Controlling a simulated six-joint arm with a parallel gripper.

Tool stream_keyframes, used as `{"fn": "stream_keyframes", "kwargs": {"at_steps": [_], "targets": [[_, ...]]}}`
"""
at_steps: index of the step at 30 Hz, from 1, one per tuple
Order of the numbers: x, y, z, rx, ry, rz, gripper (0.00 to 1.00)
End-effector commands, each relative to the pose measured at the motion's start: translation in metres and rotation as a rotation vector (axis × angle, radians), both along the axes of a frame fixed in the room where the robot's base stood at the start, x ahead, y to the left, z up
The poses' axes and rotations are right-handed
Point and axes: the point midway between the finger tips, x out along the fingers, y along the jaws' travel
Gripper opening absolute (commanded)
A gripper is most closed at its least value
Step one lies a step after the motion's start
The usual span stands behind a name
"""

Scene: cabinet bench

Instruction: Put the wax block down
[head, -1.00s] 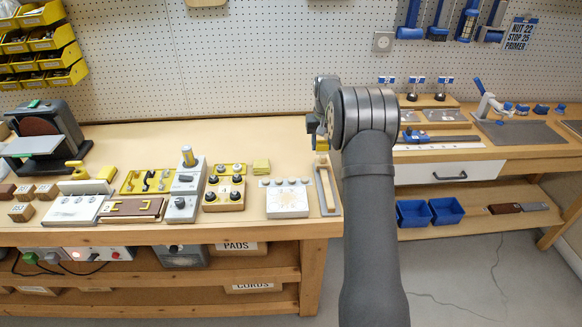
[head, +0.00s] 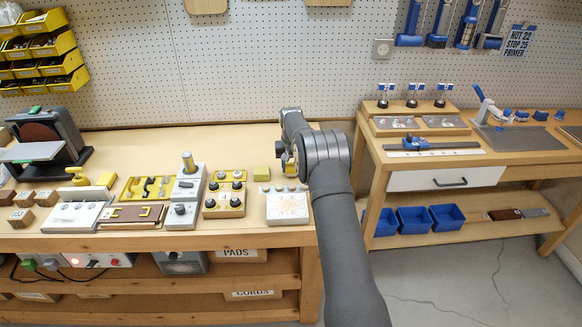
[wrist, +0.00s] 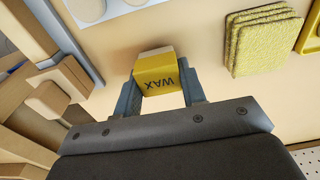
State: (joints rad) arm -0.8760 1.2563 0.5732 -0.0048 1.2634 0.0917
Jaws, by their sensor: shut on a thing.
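The wax block (wrist: 157,76) is a yellow block with a paler end and the word WAX on it. It sits between the two fingers of my gripper (wrist: 162,92) in the wrist view, and the fingers are shut on it. In the head view my gripper (head: 287,163) is over the right part of the left bench, near the back of a pale plate (head: 287,206). The block is too small there to make out clearly. Whether its underside touches the bench top cannot be told.
A stack of yellow pads (wrist: 262,38) lies beside the block; it also shows in the head view (head: 261,173). A knob board (head: 224,200) stands to the left. Bare bench top (head: 225,150) lies behind these. A gap separates the right bench (head: 380,170).

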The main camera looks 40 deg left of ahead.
Motion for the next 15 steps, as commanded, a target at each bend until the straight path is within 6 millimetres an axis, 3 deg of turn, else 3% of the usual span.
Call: {"fn": "stream_keyframes", "kwargs": {"at_steps": [11,12,15], "targets": [[0.0002,0.0,-0.0054,0.001,-0.001,0.0,0.01],[0.0003,0.0001,-0.0055,0.001,-0.001,0.0,0.41],[0.0003,0.0001,-0.0053,0.001,-0.001,0.0,0.59]]}}
